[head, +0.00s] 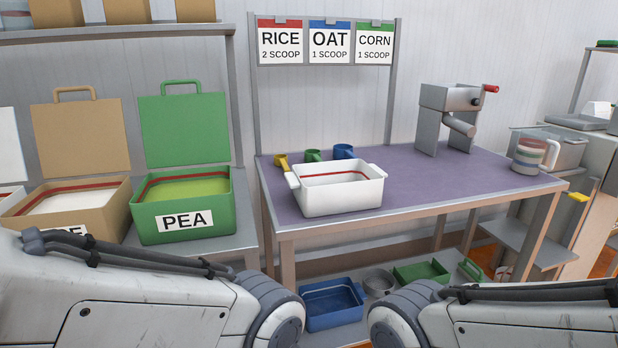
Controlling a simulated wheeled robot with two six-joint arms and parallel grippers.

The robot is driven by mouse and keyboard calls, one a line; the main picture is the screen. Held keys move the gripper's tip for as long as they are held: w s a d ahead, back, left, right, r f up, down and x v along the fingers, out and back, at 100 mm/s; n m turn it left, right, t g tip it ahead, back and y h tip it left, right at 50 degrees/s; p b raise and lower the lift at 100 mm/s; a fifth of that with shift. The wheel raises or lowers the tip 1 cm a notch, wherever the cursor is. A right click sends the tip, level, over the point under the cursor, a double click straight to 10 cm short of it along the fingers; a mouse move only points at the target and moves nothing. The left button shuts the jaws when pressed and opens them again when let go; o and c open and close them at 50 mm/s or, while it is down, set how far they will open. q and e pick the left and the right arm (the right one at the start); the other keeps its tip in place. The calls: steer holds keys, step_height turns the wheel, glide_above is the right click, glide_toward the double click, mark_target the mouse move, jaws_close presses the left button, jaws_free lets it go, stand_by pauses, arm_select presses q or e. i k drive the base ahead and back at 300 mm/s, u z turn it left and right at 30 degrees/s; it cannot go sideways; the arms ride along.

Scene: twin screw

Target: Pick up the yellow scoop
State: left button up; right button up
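The yellow scoop (281,161) lies at the back left of the purple-topped table (430,185), close to the table's left edge. A green scoop (312,155) and a blue scoop (343,151) stand to its right in a row. The white bin (345,197) is in front of the scoops, and its back left corner is close to the yellow one. My two arms come in low from the left and right, in front of the table. Both grippers are out of the picture, so their state is hidden.
A green bin labelled PEA (185,222) stands open on the left counter beside a tan bin (75,210). A grey mill (447,115) and a striped mug (533,155) are on the table's right. A sign rack (325,42) rises behind. A blue bin (332,303) sits below.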

mark_target(281, 160)
steer(key=z, duration=0.5)
steer(key=k, duration=0.65)
steer(key=z, duration=0.8)
steer(key=i, duration=1.6)
steer(key=u, duration=1.2)
steer(key=i, duration=0.7)
steer(key=u, duration=0.75)
